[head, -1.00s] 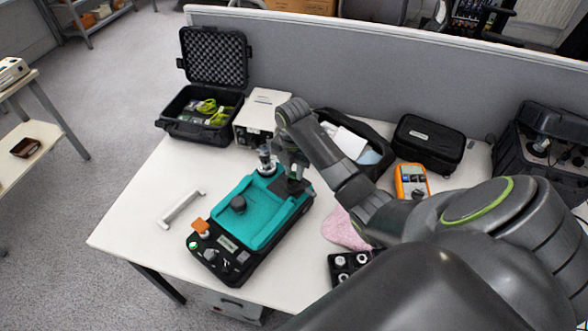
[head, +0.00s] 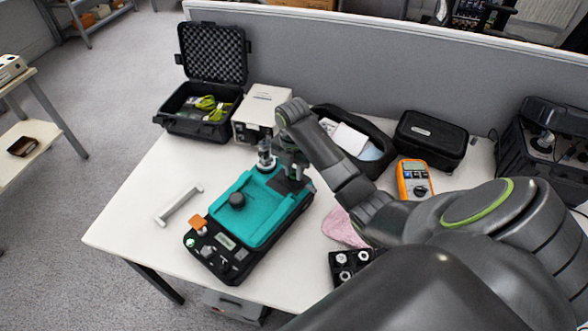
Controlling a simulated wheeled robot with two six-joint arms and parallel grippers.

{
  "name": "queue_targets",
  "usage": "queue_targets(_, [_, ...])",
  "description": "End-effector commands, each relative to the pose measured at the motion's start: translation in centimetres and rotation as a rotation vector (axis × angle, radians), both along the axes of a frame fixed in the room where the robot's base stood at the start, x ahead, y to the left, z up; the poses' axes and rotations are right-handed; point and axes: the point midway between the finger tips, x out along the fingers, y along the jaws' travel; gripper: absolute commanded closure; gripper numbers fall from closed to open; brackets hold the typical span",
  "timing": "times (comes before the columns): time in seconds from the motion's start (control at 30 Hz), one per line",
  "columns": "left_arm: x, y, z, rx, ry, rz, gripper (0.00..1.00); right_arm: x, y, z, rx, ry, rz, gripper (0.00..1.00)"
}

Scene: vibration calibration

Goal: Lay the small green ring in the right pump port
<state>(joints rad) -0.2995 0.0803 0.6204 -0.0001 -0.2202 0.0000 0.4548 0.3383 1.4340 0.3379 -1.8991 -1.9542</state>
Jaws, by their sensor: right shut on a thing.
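The pump unit, a teal-topped black case (head: 262,207), lies on the white table left of centre. A round dark knob (head: 236,200) stands on its teal top. A metal cylindrical part (head: 265,157) stands at its far end. My right gripper (head: 294,181) points down at the far right corner of the teal top. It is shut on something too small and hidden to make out. The small green ring cannot be made out separately, and the right port is hidden by the gripper. My left gripper is not in view.
An open black case (head: 172,128) with green items and a beige box (head: 261,103) stand behind. A white bar handle (head: 179,205) lies left. An orange multimeter (head: 414,180), pink cloth (head: 342,228) and black tray of fittings (head: 337,272) are right.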

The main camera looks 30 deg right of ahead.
Motion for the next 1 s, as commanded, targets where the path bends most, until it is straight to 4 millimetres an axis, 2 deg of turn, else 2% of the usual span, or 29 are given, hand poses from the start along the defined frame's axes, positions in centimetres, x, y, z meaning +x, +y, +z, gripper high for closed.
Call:
queue_targets(0.07, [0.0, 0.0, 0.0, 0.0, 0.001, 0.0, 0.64, -0.1, 0.0, -0.1, 0.001, 0.003, 0.0, 0.98])
queue_targets(0.1, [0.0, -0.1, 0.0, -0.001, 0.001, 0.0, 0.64, -0.1, 0.0, -0.1, 0.001, 0.003, 0.0, 0.74])
queue_targets(0.27, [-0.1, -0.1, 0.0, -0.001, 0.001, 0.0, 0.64, -0.1, 0.1, -0.1, 0.001, 0.002, 0.0, 0.53])
queue_targets(0.77, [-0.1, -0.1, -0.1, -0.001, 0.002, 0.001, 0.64, 0.0, 0.0, 0.4, 0.001, -0.002, 0.0, 0.52])
queue_targets(0.93, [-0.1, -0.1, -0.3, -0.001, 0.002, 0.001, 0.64, 0.1, 0.0, 2.9, 0.0, -0.006, 0.002, 0.52])
queue_targets(1.0, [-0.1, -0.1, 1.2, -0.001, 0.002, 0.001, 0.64, 0.1, 0.0, 4.7, 0.0, -0.001, 0.001, 0.52])
